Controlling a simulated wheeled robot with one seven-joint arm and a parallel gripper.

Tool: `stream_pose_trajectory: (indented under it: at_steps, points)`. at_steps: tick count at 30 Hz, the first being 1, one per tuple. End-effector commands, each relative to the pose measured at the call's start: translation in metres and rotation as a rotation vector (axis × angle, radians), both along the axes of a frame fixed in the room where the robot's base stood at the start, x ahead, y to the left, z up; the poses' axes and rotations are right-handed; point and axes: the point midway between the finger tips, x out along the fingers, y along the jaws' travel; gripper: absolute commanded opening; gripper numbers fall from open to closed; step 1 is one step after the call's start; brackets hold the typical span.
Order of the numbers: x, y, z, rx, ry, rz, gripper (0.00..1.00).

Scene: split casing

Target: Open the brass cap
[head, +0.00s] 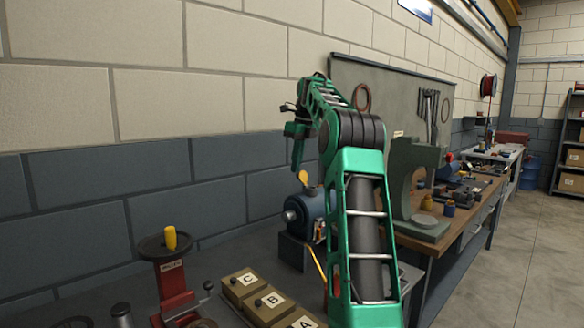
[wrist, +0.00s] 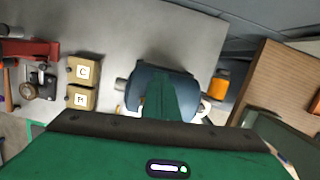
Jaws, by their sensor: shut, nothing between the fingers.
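A blue, rounded motor-like casing (head: 302,210) stands on a dark block on the grey bench. A small brass-yellow disc, seemingly the brass cap (head: 303,177), shows at its top, tilted up; I cannot tell how it joins the casing. My gripper (head: 297,166) points down, shut and empty, just above and beside the disc in the head view. I cannot tell whether they touch. In the wrist view the casing (wrist: 185,82) lies under my green fingers (wrist: 163,84), which hide its middle. An orange-yellow part (wrist: 219,89) shows at its right.
Boxes marked C (head: 241,283) and B (head: 268,303) and a red handwheel device (head: 172,285) stand left on the grey bench. A green machine (head: 413,185) stands on the wooden bench to the right. The wall is close behind.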

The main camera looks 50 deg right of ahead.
Motion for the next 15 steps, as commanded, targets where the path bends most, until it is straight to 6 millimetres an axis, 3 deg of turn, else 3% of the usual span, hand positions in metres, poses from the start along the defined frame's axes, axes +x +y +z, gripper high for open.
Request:
stream_pose_trajectory:
  at_steps: [9,15]
  points:
    - [0.000,0.000,0.003,0.000,0.000,0.000,0.00]
    - [-0.002,0.000,0.024,-0.001,-0.002,0.000,0.00]
